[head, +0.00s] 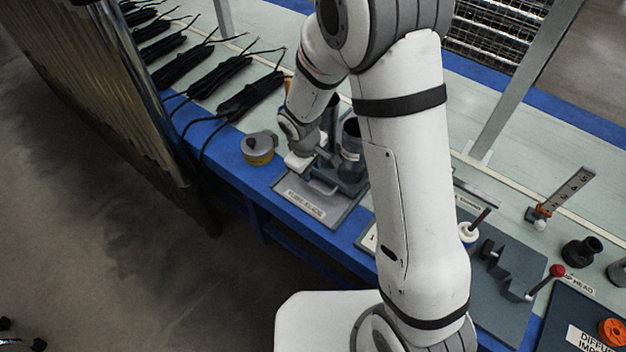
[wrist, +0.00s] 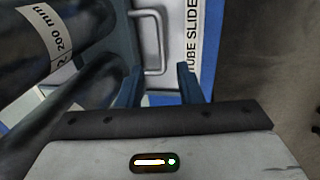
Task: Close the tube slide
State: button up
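The tube slide (head: 338,214) is a grey tray at the front edge of the blue-edged bench, with a white label on its front. Its U-shaped metal handle (head: 323,188) also shows in the wrist view (wrist: 163,43). My gripper (wrist: 158,72) is open and empty, its two blue fingers spread apart. The handle lies just ahead of the fingertips, roughly in line with the gap between them; contact cannot be told. Dark tubes (head: 351,140) stand behind the handle; one in the wrist view carries a "200 mm" label (wrist: 48,32). My arm hides part of the slide area.
A grey fixture (head: 500,268) and a red-knobbed lever (head: 546,281) are at right. Open floor (head: 110,250) lies in front of the bench.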

aim_at(314, 186)
jog(key=f, duration=0.2)
jog(key=f+b, duration=0.1)
jog(key=f, duration=0.2)
jog(key=w+f, duration=0.1)
jog(key=f, duration=0.2)
jog(key=shift+d, duration=0.35)
grip_shut()
